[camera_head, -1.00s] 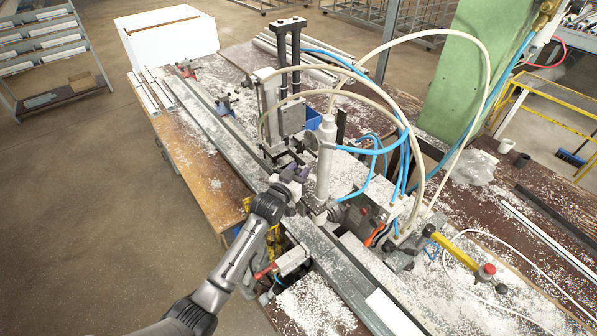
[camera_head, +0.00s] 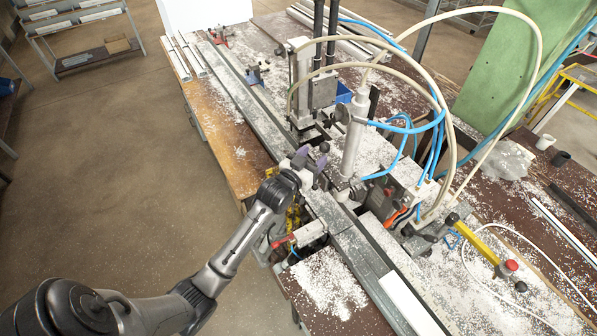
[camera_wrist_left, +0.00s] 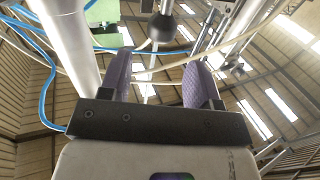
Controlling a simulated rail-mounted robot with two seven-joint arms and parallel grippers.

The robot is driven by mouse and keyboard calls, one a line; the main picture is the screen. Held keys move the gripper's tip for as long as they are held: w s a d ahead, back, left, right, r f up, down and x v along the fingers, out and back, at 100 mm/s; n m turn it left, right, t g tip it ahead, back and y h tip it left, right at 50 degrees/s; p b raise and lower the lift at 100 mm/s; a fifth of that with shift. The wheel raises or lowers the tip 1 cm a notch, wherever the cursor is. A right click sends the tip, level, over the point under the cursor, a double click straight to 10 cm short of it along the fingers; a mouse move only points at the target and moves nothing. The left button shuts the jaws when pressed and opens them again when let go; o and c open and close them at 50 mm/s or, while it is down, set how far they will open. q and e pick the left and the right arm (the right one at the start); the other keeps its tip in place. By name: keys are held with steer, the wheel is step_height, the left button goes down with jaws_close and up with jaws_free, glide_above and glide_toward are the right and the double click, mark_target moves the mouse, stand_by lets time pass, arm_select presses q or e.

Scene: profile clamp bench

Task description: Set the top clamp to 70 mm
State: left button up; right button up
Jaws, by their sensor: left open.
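The clamp machine stands on the bench, with an upright pale cylinder (camera_head: 354,140) that seems to be part of the top clamp. A black ball knob (camera_head: 324,147) sits just left of the cylinder. My left gripper (camera_head: 311,158) is open and empty, its purple fingers pointing up close to the knob. In the left wrist view the knob (camera_wrist_left: 161,28) shows on a thin rod, between and beyond the two fingertips (camera_wrist_left: 158,60), with no visible contact. The cylinder (camera_wrist_left: 68,45) stands to the left there. No scale reading is legible. My right gripper is not in view.
Blue hoses (camera_head: 405,128) and cream hoses (camera_head: 447,90) arch around the cylinder. A long metal rail (camera_head: 250,110) runs along the bench. Open floor (camera_head: 130,160) lies to the left.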

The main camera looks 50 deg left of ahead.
arm_select(q)
steer(key=s+d, duration=0.1)
steer(key=s, duration=0.6)
steer(key=shift+b, duration=0.35)
steer(key=shift+d, duration=0.1)
